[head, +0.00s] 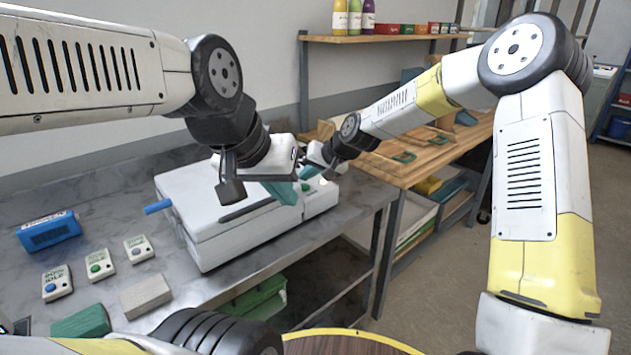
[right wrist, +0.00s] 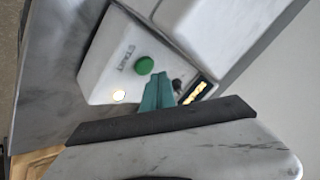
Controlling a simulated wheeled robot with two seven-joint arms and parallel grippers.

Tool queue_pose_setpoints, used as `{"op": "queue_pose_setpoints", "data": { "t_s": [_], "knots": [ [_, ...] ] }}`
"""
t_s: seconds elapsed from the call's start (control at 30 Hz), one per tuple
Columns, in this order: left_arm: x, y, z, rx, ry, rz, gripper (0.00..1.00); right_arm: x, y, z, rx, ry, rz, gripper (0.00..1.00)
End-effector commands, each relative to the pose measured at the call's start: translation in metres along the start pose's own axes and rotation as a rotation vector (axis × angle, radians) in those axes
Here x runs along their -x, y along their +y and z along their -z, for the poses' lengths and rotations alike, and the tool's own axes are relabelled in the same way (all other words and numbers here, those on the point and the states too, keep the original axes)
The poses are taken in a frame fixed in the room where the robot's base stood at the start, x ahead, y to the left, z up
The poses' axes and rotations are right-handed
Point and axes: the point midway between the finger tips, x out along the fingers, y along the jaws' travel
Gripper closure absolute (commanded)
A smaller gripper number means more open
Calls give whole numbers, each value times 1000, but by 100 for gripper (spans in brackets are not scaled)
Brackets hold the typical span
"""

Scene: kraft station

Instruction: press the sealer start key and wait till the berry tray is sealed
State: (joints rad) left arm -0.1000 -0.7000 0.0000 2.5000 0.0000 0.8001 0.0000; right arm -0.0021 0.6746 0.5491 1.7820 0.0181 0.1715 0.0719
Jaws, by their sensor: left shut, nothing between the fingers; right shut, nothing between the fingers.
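The white sealer (head: 215,225) stands on the metal bench with its lid down and a blue handle (head: 158,206) at its left. Its control panel shows in the right wrist view with a green key (right wrist: 145,65) marked START, a lit lamp (right wrist: 119,96), a dark knob and a small lit display (right wrist: 198,91). My right gripper (right wrist: 158,92) is shut and empty, its teal tips beside the green key; I cannot tell whether they touch the panel. My left gripper (head: 284,192) is shut and empty over the sealer's right part. No berry tray is visible.
Several small button boxes (head: 100,264), a blue device (head: 48,231), a grey block (head: 145,295) and a green block (head: 82,322) lie left of the sealer. A wooden table (head: 450,150) adjoins on the right. Both grippers are close together above the sealer.

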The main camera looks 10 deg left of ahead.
Motion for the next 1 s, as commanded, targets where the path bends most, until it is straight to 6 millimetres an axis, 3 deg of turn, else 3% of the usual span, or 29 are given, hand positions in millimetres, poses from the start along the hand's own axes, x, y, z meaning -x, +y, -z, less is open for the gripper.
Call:
{"op": "queue_pose_setpoints", "data": {
  "t_s": [0.27, 0.7, 1.0],
  "knots": [
    [0, 0, 0, 0, 0, 0, 100, 1, -1, 1, 0, 1, 0, 100],
    [0, 0, 0, 0, 0, 0, 100, 30, -22, 22, 1, 2, 0, 100],
    [0, 0, 0, 0, 0, 0, 100, 35, -25, 26, -1, 1, 0, 100]
  ]
}}
